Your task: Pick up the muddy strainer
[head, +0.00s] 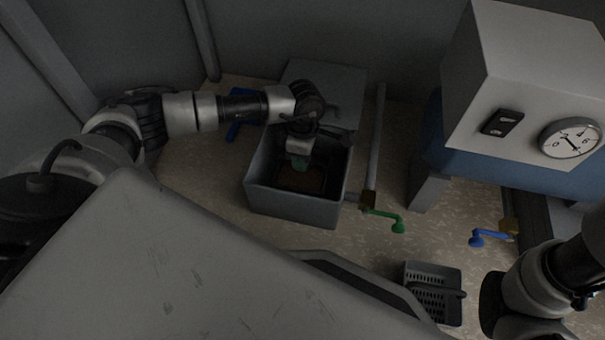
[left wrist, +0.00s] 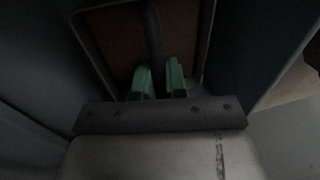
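The muddy strainer (head: 302,181) lies on the floor of an open grey tank (head: 290,208) in the head view. Its brown bottom and dark rim also show in the left wrist view (left wrist: 188,32), with a dark handle bar down its middle. My left gripper (head: 299,163) points down into the tank. Its two green fingertips (left wrist: 158,72) stand a little apart at the handle bar. I cannot tell whether they press on it. Of my right arm only a part shows at the lower right; its gripper is out of view.
A pipe with a green valve handle (head: 396,224) runs right of the tank. A blue valve handle (head: 478,238) and a white box with a dial (head: 569,140) stand further right. A grey perforated basket (head: 451,275) is at the lower right. The tank's walls surround my left gripper.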

